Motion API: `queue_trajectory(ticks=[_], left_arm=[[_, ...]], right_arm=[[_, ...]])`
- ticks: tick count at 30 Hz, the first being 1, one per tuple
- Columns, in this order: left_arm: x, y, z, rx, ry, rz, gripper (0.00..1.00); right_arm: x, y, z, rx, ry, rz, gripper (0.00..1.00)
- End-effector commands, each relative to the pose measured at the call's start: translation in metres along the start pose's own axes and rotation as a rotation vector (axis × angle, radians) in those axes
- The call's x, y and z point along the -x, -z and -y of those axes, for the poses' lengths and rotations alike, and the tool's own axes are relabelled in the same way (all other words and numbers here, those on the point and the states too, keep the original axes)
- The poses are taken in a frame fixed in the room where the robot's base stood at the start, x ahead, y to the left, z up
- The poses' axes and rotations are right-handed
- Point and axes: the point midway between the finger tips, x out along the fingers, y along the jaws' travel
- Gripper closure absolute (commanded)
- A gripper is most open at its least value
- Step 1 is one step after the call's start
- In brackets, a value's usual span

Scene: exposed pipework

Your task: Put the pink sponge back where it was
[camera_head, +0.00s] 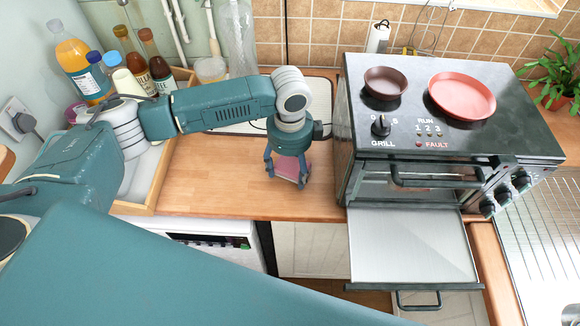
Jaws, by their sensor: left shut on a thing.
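My left gripper (286,177) points down over the wooden counter, left of the oven. It is shut on the pink sponge (289,165), which shows between its fingers. The fingers hide part of the sponge, and I cannot tell whether it touches the counter. My right gripper is not in view.
A toaster oven (448,138) stands to the right with its door (410,245) open, and a dark bowl (385,83) and a red dish (462,95) on top. A pale board (318,100) lies behind the gripper. Bottles (75,60) and a wooden tray (157,182) are at left.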

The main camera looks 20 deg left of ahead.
Motion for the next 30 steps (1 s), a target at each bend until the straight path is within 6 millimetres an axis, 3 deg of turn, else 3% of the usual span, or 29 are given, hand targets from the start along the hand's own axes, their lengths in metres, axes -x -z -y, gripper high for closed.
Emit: queue_trajectory(ticks=[3, 4, 6, 19, 30], left_arm=[[-0.003, 0.000, 0.000, 0.000, -0.001, 0.000, 0.60], [-0.003, 0.000, 0.000, 0.000, 0.000, 0.000, 0.30], [-0.003, 0.000, 0.000, 0.000, 0.000, 0.000, 0.17], [0.007, 0.000, 0.001, 0.001, 0.002, -0.001, 0.17], [0.081, 0.000, 0.002, 0.000, 0.004, -0.001, 0.17]], right_arm=[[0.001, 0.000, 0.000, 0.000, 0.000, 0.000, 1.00], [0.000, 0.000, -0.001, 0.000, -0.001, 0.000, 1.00], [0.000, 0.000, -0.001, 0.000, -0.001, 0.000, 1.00], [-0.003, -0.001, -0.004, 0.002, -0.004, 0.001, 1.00], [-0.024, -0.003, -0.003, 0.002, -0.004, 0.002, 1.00]])
